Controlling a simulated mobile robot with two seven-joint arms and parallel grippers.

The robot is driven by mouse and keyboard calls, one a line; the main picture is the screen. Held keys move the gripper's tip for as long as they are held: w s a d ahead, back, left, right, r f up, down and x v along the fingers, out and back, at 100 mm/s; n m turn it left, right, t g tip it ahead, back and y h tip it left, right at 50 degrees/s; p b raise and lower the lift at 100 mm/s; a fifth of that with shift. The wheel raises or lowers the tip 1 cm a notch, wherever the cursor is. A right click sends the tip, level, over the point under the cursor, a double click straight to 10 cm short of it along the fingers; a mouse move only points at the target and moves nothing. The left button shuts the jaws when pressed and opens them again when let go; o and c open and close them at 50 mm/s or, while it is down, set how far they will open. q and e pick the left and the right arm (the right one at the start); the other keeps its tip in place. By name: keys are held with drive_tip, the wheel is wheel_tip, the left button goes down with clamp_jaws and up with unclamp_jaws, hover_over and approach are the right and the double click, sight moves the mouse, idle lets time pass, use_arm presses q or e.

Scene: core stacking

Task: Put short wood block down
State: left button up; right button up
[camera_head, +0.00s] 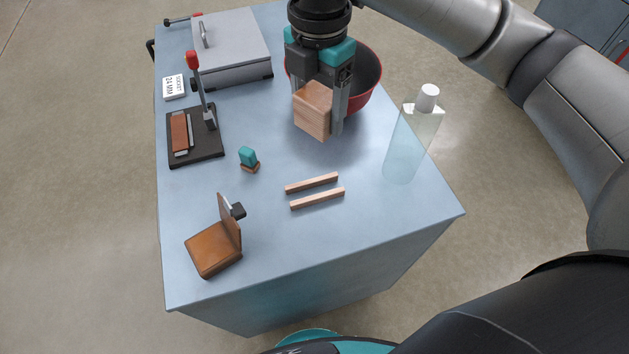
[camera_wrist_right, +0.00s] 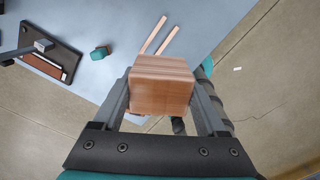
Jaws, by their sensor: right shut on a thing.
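The short wood block (camera_head: 312,110) is a light brown cube-like piece. My right gripper (camera_head: 323,108) is shut on it and holds it above the table, in front of the red bowl. In the right wrist view the block (camera_wrist_right: 160,86) sits between the two fingers of the gripper (camera_wrist_right: 163,95), hiding part of the table behind it. The table (camera_head: 290,240) has a pale blue-grey top. My left gripper is not in view.
Two thin wood strips (camera_head: 312,183) lie on the table below the block. A clear bottle (camera_head: 407,145) stands at right, the red bowl (camera_head: 368,75) behind. A brown angled wood piece (camera_head: 213,248), a small teal-topped item (camera_head: 248,157), a black-based press (camera_head: 207,147) and a grey box (camera_head: 235,50) stand left.

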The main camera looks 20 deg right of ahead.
drive_tip(key=n, duration=0.2)
drive_tip(key=shift+w+a+r+n, duration=0.2)
drive_tip(key=shift+r+n, duration=0.1)
drive_tip(key=shift+r, duration=0.05)
drive_tip(key=shift+f, duration=0.35)
drive_tip(key=b, duration=0.3)
hover_over(315, 193)
wheel_tip(315, 193, down, 19)
drive_tip(key=shift+f, duration=0.1)
drive_tip(key=shift+f, duration=0.1)
drive_tip(key=o, duration=1.4)
drive_tip(key=shift+c, duration=0.2)
wheel_tip(315, 193, up, 12)
drive_tip(key=p, duration=0.2)
